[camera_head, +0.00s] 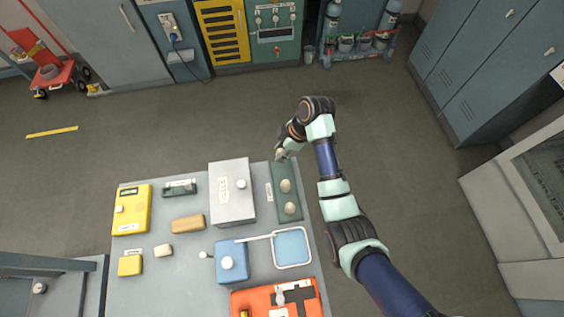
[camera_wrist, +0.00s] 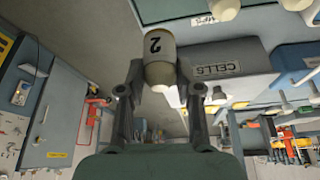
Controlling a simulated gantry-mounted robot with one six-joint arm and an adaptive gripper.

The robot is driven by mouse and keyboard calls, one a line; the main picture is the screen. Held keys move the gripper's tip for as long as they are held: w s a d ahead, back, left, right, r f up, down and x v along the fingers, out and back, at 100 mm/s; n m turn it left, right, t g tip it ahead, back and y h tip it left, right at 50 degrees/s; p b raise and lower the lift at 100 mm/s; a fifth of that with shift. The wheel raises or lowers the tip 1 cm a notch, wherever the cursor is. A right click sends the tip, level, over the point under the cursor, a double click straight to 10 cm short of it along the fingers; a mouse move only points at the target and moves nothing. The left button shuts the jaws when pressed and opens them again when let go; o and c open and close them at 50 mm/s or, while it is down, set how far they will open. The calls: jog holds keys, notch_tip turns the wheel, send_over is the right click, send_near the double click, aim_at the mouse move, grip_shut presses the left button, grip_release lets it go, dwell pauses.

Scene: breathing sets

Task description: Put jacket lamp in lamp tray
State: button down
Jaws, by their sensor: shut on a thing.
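My gripper (camera_wrist: 160,72) is shut on a beige, rounded lamp (camera_wrist: 158,43) marked "2", with a pale narrower end between the fingers. In the head view my gripper (camera_head: 282,153) is at the far end of a long dark green tray (camera_head: 283,210), which I take for the lamp tray. Two beige lamps (camera_head: 286,186) (camera_head: 290,208) stand in it, in the middle and near parts. The tray's edge (camera_wrist: 172,12) shows at the top of the wrist view, with a partly legible label. I cannot tell whether the held lamp touches the tray.
A grey box (camera_head: 231,195) stands left of the tray; its "CELLS" label shows in the wrist view (camera_wrist: 229,69). A blue box (camera_head: 231,262), a white-rimmed blue tray (camera_head: 291,248) and an orange case (camera_head: 262,300) lie nearer. Yellow boxes (camera_head: 131,209) are at left.

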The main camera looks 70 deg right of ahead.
notch_tip(320, 180, down, 8)
jog(key=shift+r+b, duration=0.15)
jog(key=shift+b, duration=0.35)
jog(key=c, duration=0.8)
grip_release()
jog(key=p+v, duration=0.2)
jog(key=v, duration=1)
jog(key=shift+d, duration=0.1)
